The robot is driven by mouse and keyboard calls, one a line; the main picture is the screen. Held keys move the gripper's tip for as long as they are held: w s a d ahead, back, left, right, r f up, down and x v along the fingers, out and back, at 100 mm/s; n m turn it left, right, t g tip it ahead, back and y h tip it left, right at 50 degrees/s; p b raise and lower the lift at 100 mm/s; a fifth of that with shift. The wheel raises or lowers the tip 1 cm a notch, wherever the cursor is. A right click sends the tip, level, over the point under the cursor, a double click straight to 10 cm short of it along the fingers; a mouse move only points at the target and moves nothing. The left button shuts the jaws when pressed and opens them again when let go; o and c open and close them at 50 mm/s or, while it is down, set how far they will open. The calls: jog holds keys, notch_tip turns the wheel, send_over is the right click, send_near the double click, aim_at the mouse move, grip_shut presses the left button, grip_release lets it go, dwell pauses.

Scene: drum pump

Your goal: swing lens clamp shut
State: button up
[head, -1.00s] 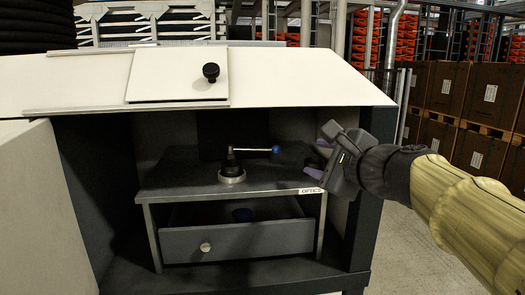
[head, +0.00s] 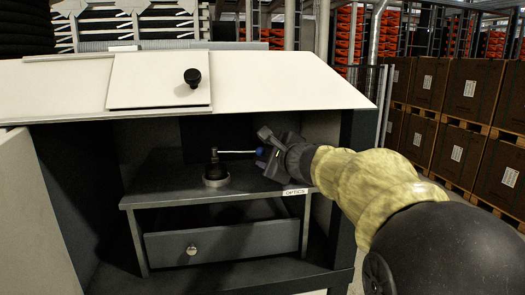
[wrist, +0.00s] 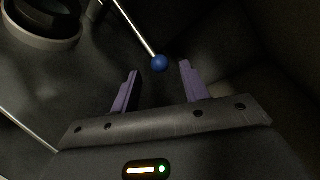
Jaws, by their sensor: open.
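The lens clamp's lever is a thin metal rod (head: 236,152) ending in a blue ball (head: 259,151). It reaches right from a dark post on a round silver-rimmed base (head: 215,175) on the grey shelf. In the wrist view the blue ball (wrist: 160,63) lies just beyond and between the purple fingertips, with the rod running up and left. The round base ring (wrist: 42,22) shows at upper left. My gripper (wrist: 158,80) is open, with nothing between its fingers. In the head view my gripper (head: 265,160) is at the ball end of the lever, its fingers mostly hidden.
The grey shelf (head: 165,190) stands inside a dark cabinet under a sloped white hood (head: 270,85). A drawer (head: 225,244) with a round knob is below it. The cabinet's right post (head: 357,150) stands near my arm.

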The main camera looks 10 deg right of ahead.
jog(key=shift+x, duration=1.15)
jog(key=shift+s, duration=0.1)
jog(key=shift+c, duration=0.3)
grip_shut()
